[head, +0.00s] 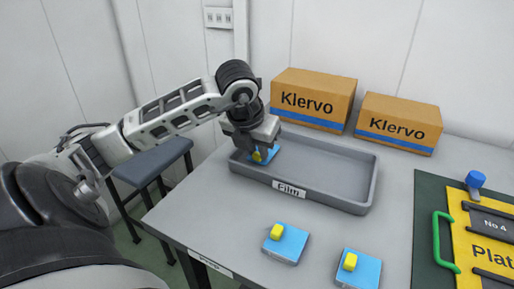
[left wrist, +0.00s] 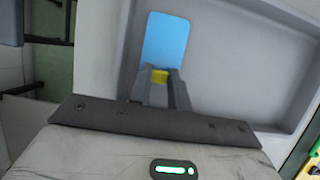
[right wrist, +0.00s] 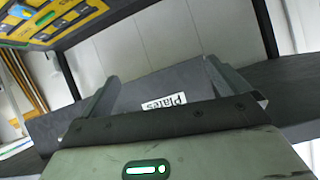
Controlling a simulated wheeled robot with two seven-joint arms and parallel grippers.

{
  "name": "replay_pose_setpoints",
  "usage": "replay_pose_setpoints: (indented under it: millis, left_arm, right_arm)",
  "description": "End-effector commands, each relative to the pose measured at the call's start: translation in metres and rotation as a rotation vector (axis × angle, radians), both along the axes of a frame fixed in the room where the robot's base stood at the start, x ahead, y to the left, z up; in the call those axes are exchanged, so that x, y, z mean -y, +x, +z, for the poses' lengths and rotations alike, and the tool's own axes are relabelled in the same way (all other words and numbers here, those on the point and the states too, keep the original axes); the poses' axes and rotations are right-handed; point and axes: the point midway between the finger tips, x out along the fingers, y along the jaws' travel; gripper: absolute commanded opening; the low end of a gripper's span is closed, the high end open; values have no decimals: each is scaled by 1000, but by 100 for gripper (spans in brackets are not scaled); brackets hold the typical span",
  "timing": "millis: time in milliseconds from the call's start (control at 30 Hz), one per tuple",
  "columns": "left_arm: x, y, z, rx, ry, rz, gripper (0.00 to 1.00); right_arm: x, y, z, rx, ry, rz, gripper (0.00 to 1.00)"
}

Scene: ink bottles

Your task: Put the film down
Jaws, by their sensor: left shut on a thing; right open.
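My left gripper (head: 261,155) is shut on the yellow tab of a blue film (head: 273,151) at the left end of the grey tray labelled Film (head: 325,198). In the left wrist view the film (left wrist: 168,40) lies flat against or just above the tray floor; I cannot tell if it touches. The fingers (left wrist: 160,82) hide part of the yellow tab. Two other blue films with yellow tabs, one nearer the tray (head: 290,245) and one further right (head: 366,271), lie on the table. My right gripper (right wrist: 160,72) is open and out of the head view.
Two Klervo boxes, left (head: 312,97) and right (head: 398,123), stand behind the tray. A green mat (head: 427,215) with a yellow plate case (head: 468,240) is at the right. A stool (head: 150,160) stands left of the table.

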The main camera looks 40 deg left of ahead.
Motion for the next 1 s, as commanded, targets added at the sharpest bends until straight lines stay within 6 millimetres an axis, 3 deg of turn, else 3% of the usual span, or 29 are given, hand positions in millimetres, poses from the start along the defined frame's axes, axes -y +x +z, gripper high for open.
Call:
replay_pose_setpoints:
  millis: [400, 433, 500, 800, 933, 1000]
  left_arm:
    - [0, 0, -8, 0, 0, 0, 9]
    - [0, 0, -7, 1, -1, 0, 24]
    - [0, 0, -6, 0, -1, 0, 40]
    - [0, 0, -4, 0, -1, 0, 40]
    - [1, 0, 7, 1, -1, 1, 40]
    - [1, -4, 16, 6, 2, -1, 40]
  right_arm:
    - [0, 1, -6, 10, -2, 3, 100]
    - [0, 2, -3, 13, -2, 4, 100]
    - [0, 2, -1, 16, -2, 4, 100]
    - [-1, 2, 3, 20, 0, 3, 100]
    - [-1, 1, 11, 10, 2, 3, 100]
    - [-1, 0, 3, 3, 1, 4, 100]
